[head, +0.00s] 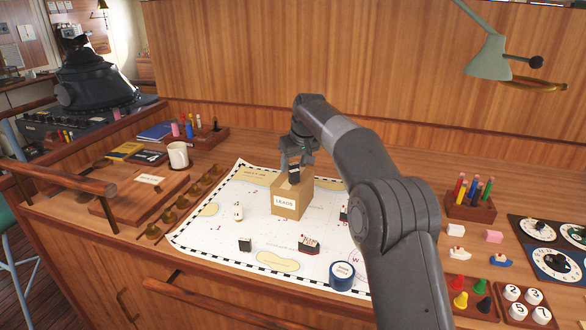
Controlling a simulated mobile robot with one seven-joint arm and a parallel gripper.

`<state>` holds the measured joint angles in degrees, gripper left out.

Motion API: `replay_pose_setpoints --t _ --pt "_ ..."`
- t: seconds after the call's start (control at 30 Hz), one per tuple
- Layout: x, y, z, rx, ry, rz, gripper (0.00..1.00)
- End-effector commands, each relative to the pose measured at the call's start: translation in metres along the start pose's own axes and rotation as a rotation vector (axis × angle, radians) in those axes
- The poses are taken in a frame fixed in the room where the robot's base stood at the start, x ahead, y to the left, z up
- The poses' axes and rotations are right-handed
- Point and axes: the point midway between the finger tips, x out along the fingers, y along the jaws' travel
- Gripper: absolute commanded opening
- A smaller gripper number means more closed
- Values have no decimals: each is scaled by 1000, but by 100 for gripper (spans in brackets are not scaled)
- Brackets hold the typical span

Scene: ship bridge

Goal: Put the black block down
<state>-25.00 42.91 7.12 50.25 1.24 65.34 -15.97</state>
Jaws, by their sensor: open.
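My gripper (296,164) is over the brown box labelled "LEADS" (285,203), its fingers open and pointing down. A small dark block (294,175) shows at the fingertips, right at the top of the box. I cannot tell whether it rests on the box or touches a finger. Another small black block (245,244) stands on the chart (222,238), left of the box and nearer to me. A further dark piece (343,214) on the chart is partly hidden by my arm.
Also on the chart are a white figure (238,211), a red-and-black boat-like piece (309,246) and a blue round tin (342,275). A white mug (178,155) stands behind left. A pen holder (470,206) is at right. The chart's left part is mostly free.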

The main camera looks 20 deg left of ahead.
Motion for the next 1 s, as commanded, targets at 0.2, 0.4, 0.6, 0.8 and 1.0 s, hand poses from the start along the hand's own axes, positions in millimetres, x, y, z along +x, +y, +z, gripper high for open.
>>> replay_pose_setpoints --t 0.2,0.4,0.6,0.8,1.0 --pt "-51 0 -1 0 3 1 50" --pt "-82 0 0 0 1 0 50" --pt "-94 0 0 0 0 0 50" --pt "-97 1 1 2 1 2 50" --pt "-130 12 25 41 5 32 50"
